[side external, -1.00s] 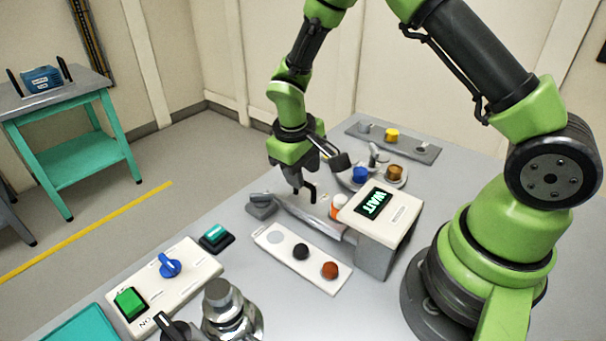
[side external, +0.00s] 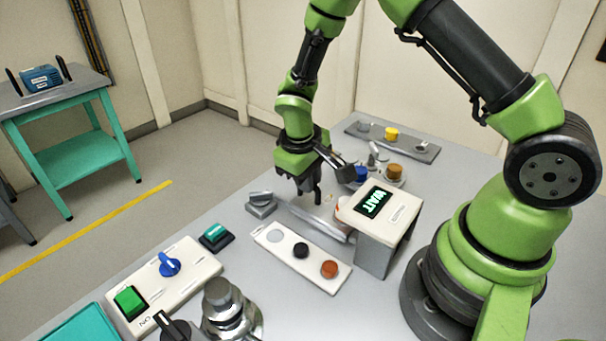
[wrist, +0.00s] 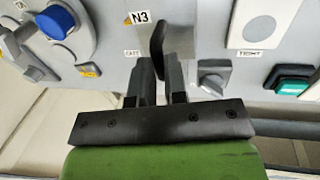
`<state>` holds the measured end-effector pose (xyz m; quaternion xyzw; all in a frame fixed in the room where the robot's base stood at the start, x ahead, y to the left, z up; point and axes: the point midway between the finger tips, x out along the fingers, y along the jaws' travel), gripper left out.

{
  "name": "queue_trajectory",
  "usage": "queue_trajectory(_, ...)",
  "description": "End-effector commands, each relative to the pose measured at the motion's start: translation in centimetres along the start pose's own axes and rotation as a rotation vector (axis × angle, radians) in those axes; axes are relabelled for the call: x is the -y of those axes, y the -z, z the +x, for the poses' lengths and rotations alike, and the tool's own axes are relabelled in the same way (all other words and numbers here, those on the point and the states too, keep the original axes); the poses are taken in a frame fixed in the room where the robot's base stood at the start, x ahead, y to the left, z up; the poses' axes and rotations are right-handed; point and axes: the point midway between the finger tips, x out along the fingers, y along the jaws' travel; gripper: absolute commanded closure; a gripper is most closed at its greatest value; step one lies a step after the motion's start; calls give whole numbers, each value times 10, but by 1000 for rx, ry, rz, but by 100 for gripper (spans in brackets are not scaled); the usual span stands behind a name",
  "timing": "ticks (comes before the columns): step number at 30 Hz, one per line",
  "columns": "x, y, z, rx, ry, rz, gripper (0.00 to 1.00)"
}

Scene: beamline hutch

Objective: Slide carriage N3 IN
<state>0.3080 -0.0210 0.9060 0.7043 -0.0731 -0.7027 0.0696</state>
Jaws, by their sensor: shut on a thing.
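My gripper (side external: 310,190) is over the silver rail (side external: 312,222) on the grey bench, left of the box showing WAIT. In the wrist view its two fingers (wrist: 159,75) are shut on an upright dark handle (wrist: 157,40), beside the label N3 (wrist: 138,17). A white and orange cylinder (side external: 344,213) lies at the rail's right, partly hidden by the box. The carriage body is mostly hidden by the gripper, and I cannot make out how the cylinder joins it.
The WAIT box (side external: 391,213) stands close to the right. A panel with round buttons (side external: 280,250) lies in front. A grey switch (side external: 261,203) is to the left. A blue knob (wrist: 57,20) and a teal button (wrist: 294,86) flank the gripper.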

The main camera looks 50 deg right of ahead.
Motion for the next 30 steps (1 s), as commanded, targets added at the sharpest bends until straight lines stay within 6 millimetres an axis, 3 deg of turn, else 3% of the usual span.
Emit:
queue_trajectory(7, -2, -31, 0, 4, 1, 3, 100)
queue_trajectory(18, -2, -38, 0, 11, 3, 6, 100)
queue_trajectory(19, -2, -38, 0, 11, 3, 6, 80)
queue_trajectory(21, -1, -37, 0, 9, 3, 5, 64)
queue_trajectory(30, -1, -35, -1, 4, 5, 2, 62)
